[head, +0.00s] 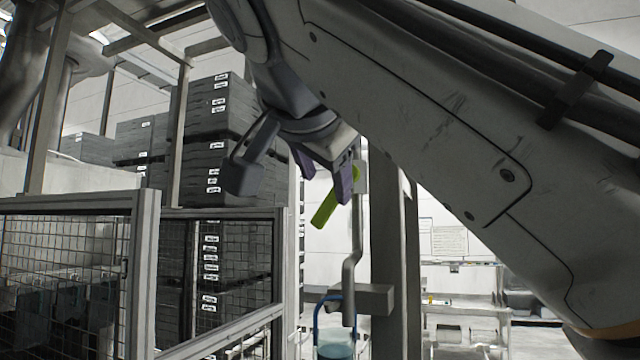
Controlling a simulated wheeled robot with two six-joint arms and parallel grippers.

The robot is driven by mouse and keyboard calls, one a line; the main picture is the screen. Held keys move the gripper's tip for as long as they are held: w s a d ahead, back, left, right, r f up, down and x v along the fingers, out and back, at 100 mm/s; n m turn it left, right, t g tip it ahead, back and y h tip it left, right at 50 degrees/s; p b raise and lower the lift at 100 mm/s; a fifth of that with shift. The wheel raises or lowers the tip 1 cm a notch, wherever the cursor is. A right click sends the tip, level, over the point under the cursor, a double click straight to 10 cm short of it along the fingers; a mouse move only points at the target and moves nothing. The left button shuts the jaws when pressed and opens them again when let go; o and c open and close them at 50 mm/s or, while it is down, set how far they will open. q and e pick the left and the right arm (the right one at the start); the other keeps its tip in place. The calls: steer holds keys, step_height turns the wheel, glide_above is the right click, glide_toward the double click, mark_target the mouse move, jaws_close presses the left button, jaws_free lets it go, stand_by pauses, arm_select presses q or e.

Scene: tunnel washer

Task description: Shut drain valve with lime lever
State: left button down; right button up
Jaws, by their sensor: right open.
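The lime lever (324,209) hangs down and to the left, tilted, from the drain valve. A lime part also shows by the pale valve body (361,177), on a grey pipe (357,225) that runs down and bends. My right gripper (326,189) is open, with its purple fingers pointing down at the upper part of the lever. One finger overlaps the lever's upper end in the picture. I cannot tell whether they touch. The gripper hides part of the valve and the lever's top. My left gripper is not in view.
A grey post (388,250) stands just right of the pipe. A mesh fence (146,270) and stacked dark crates (228,165) fill the left. A container with a blue handle (335,350) is below the pipe. My right arm covers the upper right.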

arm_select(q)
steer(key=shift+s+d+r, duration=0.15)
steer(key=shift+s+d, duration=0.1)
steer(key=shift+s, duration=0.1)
arm_select(e)
steer(key=shift+s+a+r, duration=0.1)
steer(key=shift+s+r, duration=0.1)
steer(key=shift+s, duration=0.5)
steer(key=shift+a, duration=0.1)
